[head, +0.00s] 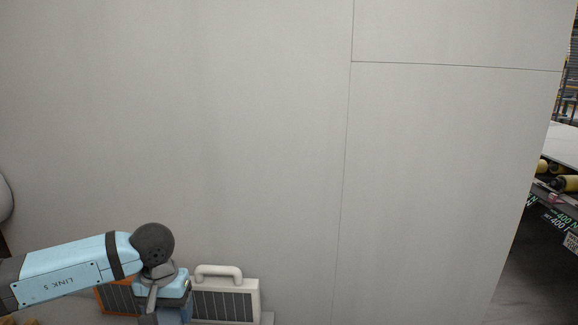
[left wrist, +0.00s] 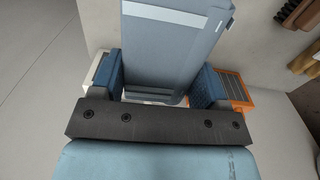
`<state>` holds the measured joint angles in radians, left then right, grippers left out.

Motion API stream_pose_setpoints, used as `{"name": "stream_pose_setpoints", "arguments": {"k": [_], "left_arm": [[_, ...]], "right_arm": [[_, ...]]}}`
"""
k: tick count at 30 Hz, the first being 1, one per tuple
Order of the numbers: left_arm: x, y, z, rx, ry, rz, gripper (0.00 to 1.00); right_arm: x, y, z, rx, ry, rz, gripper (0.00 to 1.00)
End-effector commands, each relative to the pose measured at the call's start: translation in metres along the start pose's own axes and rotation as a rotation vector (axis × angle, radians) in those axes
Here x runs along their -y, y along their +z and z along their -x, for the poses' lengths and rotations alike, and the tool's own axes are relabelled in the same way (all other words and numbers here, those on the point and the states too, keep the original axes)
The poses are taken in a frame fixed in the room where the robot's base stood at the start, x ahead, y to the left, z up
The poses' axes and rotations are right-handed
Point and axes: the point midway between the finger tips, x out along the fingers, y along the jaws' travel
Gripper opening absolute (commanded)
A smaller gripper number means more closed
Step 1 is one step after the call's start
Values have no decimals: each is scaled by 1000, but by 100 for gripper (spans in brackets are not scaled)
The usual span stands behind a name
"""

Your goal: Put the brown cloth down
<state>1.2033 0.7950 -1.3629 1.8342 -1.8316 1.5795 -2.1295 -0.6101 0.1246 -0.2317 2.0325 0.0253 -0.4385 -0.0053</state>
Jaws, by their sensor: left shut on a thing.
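My left gripper (left wrist: 158,88) points down, low in the head view (head: 163,312). Its two blue fingers are shut on a flat-sided grey-blue box-like thing (left wrist: 172,42), which stands up between them in the left wrist view. I see no cloth in the fingers. A dark brown ridged thing (left wrist: 293,12) and a lighter brown thing (left wrist: 305,60) lie at the right edge of the left wrist view; I cannot tell whether either is the brown cloth. My right gripper is in neither view.
A white slatted case with a handle (head: 225,298) and an orange-framed slatted one (head: 118,298) are close around the gripper. A plain grey wall (head: 220,130) fills most of the head view. Rollers (head: 563,183) show at the far right.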

Motion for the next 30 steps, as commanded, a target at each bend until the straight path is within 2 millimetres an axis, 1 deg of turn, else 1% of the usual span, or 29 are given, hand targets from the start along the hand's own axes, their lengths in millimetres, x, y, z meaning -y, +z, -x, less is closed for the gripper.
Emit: {"name": "stream_pose_setpoints", "arguments": {"k": [1,3,6,10,13,17,20,21,30], "left_arm": [[0,4,30,-1,0,-2,50],[0,10,51,-1,0,-2,50],[0,17,76,-1,-1,-1,50],[0,24,98,0,-1,-2,50],[0,28,107,0,-1,-1,50],[-1,30,110,1,1,-1,50],[0,30,109,1,1,-1,50],[0,30,110,0,0,-1,50],[0,30,109,0,0,-1,50]], "right_arm": [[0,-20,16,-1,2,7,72],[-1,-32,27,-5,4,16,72],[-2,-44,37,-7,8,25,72],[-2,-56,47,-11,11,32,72],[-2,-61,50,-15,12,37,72],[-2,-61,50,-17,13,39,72],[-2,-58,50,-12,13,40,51],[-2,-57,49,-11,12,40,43],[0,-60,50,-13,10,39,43]]}}
